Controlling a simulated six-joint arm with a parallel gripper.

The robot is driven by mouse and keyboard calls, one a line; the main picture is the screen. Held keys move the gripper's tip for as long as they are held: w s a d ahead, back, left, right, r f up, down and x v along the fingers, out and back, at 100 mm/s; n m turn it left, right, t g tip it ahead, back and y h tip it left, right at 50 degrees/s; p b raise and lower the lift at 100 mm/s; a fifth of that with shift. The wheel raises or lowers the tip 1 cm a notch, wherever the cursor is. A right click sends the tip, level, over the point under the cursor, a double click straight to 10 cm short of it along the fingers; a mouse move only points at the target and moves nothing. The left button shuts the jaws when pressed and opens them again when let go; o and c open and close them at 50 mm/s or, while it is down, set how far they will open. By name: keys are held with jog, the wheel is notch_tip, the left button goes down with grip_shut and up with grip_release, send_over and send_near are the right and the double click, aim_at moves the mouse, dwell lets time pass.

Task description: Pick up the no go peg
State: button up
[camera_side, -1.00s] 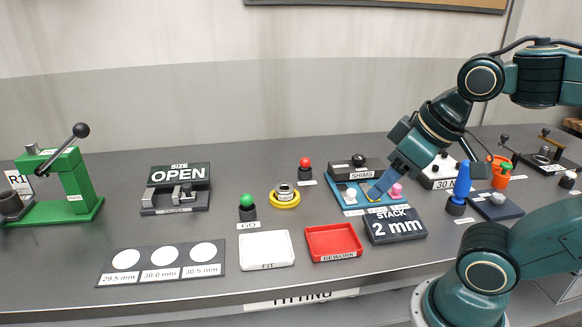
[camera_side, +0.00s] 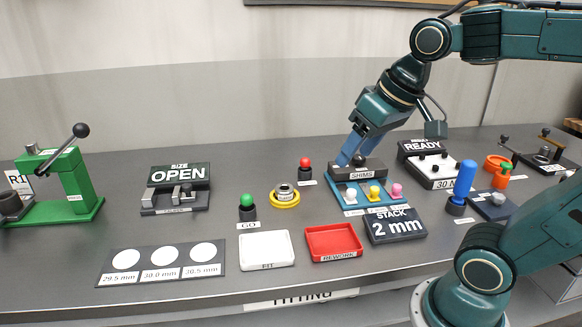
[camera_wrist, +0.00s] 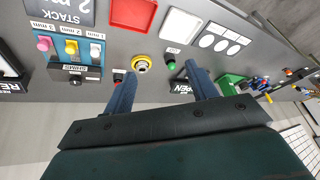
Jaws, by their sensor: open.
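The no go peg appears to be the red-topped peg (camera_side: 305,167) in a dark holder at the back middle of the bench; its label is too small to read. It also shows in the wrist view (camera_wrist: 118,76), beside one finger and partly hidden by it. The green-topped peg (camera_side: 247,201) stands in a holder marked GO, nearer the front, and shows between the fingers in the wrist view (camera_wrist: 171,65). My gripper (camera_side: 350,152) is open and empty, above and behind the shims rack, to the right of the red-topped peg. Its fingers also show in the wrist view (camera_wrist: 160,70).
The shims rack (camera_side: 349,204) with white, yellow and pink knobs stands just right of the red-topped peg. A yellow ring fixture (camera_side: 285,203) is in front of it. The red rework tray (camera_side: 333,241) and white fit tray (camera_side: 266,248) lie at the front. Bench left of the peg is clear.

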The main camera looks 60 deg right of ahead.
jog(key=w+d+r+m, duration=0.25)
jog(key=w+d, duration=0.25)
jog(key=w, duration=0.4)
jog(key=m+g+y, duration=0.1)
jog(key=m+g, duration=0.1)
jog(key=m, duration=0.7)
send_over(307, 159)
jog(key=s+d, duration=0.1)
jog(key=s, duration=0.1)
notch_tip(307, 159, down, 20)
jog(key=shift+w+f, duration=0.1)
jog(key=shift+f, duration=0.15)
jog(key=shift+f, duration=0.1)
jog(key=shift+w+x, duration=0.15)
jog(key=shift+x, duration=1.1)
jog(key=shift+w+x, duration=0.15)
jog(key=shift+x, duration=1.15)
jog(key=shift+a, duration=0.2)
